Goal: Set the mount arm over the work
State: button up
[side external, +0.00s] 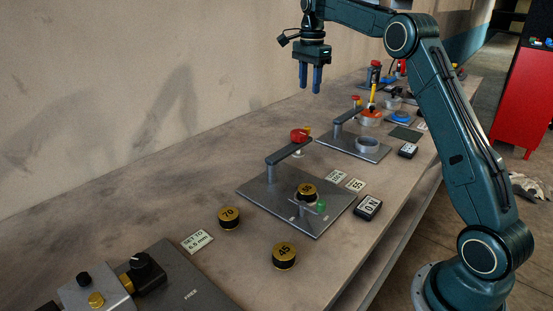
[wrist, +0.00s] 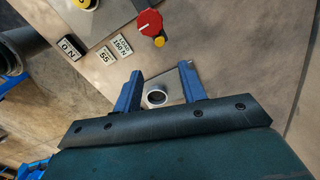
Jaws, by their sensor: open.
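The nearest station has a grey base plate (side external: 262,196) with a grey mount arm (side external: 284,155) on an upright post. The arm reaches towards the back edge of the plate and carries a red knob (side external: 299,135), with a yellow part beside it. A black and gold disc (side external: 307,189) sits at the plate's front, away from the arm's end, with a small green part (side external: 321,205) beside it. My gripper (side external: 310,90) is open and empty, high above the bench, fingers down. In the wrist view the red knob (wrist: 149,22) lies beyond the open fingers (wrist: 160,75).
A second station has a grey ring (side external: 367,145), which shows between my fingers in the wrist view (wrist: 156,98). Loose discs marked 70 (side external: 229,217) and 45 (side external: 284,255) lie in front. A display (side external: 368,207) and a knobbed box (side external: 147,270) also stand on the bench.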

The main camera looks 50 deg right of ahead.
aim_at(307, 127)
notch_tip(307, 127, down, 13)
jog(key=shift+f, duration=0.1)
dwell(0.7)
jog(key=shift+c, duration=0.4)
grip_shut()
